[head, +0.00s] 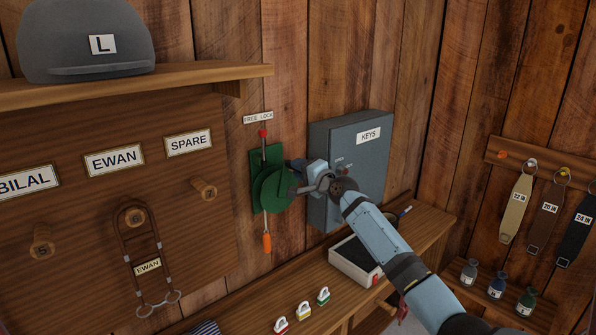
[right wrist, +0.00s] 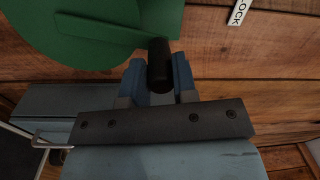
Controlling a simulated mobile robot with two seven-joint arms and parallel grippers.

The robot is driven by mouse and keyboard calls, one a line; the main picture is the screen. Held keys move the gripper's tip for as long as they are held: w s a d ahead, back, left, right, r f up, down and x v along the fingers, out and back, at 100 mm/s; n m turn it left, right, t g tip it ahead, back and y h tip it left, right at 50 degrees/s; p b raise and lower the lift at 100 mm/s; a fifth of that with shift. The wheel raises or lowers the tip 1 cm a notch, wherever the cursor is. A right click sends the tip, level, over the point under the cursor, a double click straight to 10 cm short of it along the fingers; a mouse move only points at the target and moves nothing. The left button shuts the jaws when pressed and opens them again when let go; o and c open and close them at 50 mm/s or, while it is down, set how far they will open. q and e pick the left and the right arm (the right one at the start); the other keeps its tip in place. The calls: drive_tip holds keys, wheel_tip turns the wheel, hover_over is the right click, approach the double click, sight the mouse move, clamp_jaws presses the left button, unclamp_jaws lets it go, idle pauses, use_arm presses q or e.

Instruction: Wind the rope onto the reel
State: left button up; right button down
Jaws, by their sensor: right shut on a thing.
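The green reel (head: 268,192) is mounted on the plank wall; it also fills the upper left of the right wrist view (right wrist: 75,35). A thin pale rope (head: 265,224) hangs below it and ends in an orange piece (head: 267,242). My right gripper (head: 302,182) is at the reel's right side. In the right wrist view its blue fingers (right wrist: 158,80) are shut around the reel's black crank handle (right wrist: 160,62). In the head view the gripper hides most of the handle. Any rope wound inside the reel cannot be made out. My left gripper is in neither view.
A red knob (head: 263,133) is above the reel under a FREE LOCK label (head: 258,117). A grey KEYS cabinet (head: 352,158) is close behind my right gripper. Below is a wooden bench (head: 245,308) with several small padlocks and a white-sided tray (head: 350,267).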

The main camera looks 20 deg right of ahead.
idle(0.3)
drive_tip(key=c, duration=0.9)
unclamp_jaws()
drive_tip(key=b+v, duration=0.1)
drive_tip(key=v, duration=1.2)
drive_tip(key=shift+s, duration=0.4)
drive_tip(key=shift+d, duration=0.1)
